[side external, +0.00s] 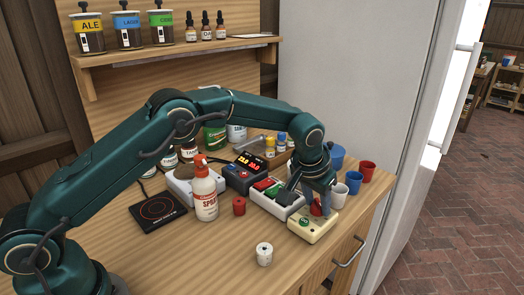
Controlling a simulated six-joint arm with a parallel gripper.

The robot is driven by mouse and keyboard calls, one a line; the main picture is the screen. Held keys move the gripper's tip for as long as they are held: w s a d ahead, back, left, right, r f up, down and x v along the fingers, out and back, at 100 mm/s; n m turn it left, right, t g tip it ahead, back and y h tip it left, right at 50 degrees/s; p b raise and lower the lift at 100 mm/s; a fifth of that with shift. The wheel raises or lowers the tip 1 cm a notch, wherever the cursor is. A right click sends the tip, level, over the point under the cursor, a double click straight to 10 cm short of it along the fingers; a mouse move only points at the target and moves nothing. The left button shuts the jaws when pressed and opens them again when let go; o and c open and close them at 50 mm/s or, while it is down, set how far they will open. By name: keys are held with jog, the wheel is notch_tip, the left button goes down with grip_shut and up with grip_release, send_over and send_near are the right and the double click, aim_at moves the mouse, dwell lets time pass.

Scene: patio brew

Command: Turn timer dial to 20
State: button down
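The timer appears to be the cream box (312,232) near the right front of the table in the side external view. A red knob (317,209) shows on its top, with a small green round mark (304,222) to its left. The numbers on the dial are too small to read. My gripper (319,208) points down over the box, with its dark fingers at the red knob. The knob is partly hidden by the fingers. I cannot tell whether they are closed on it or only around it.
A switch box (272,199) with red and green parts stands close left of the timer. White (338,196), blue (354,182) and red (367,171) cups stand behind right. The front table area is mostly clear.

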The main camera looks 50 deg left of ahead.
aim_at(319, 203)
jog(key=shift+d+n+g+y, duration=0.15)
jog(key=shift+n+y, duration=0.25)
jog(key=shift+n, duration=0.65)
jog(key=shift+d+n+g+y, duration=0.15)
jog(key=shift+n+y, duration=0.25)
jog(key=shift+n, duration=0.65)
jog(key=shift+a, duration=0.1)
jog(key=shift+c, duration=2.3)
grip_release()
jog(key=shift+v, duration=2.6)
